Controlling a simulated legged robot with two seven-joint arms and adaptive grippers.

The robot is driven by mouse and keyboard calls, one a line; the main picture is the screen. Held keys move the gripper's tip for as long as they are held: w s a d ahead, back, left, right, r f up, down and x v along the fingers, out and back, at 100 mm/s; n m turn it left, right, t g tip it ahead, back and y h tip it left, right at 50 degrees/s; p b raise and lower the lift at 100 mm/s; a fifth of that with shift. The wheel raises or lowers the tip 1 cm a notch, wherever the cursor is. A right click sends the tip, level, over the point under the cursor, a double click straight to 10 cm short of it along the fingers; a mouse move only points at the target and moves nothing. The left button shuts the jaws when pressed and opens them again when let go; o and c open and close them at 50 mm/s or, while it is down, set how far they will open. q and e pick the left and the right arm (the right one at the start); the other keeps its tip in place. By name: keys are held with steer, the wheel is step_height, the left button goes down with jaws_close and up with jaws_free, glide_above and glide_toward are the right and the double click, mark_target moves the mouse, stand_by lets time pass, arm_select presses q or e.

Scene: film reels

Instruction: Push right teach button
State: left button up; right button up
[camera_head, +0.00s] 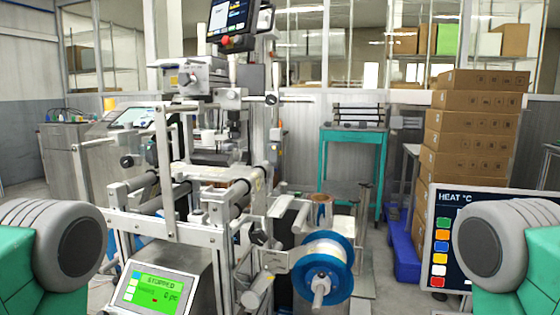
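The film reel machine (215,235) stands in front of me, left of centre. A tilted panel (158,290) at its lower front has a green screen that reads "STOPPED" and "0 pc". A dark panel marked "HEAT °C" (460,198) with a column of coloured squares is at the right, partly covered by my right arm. A dark control screen (232,20) with a red knob is at the top. I cannot tell which control is the right teach button. Grey and teal parts of my arms show at both lower edges; neither gripper's fingers are in view.
A blue-rimmed reel (341,267) sticks out at the machine's front right. A teal table (352,135) stands behind it. Stacked brown boxes (465,130) stand at the right beside a blue pallet (402,240). A steel cabinet (65,160) is at the left.

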arm_select(q)
steer(key=shift+d, duration=0.15)
steer(key=shift+d+r, duration=0.15)
steer(key=shift+d, duration=0.15)
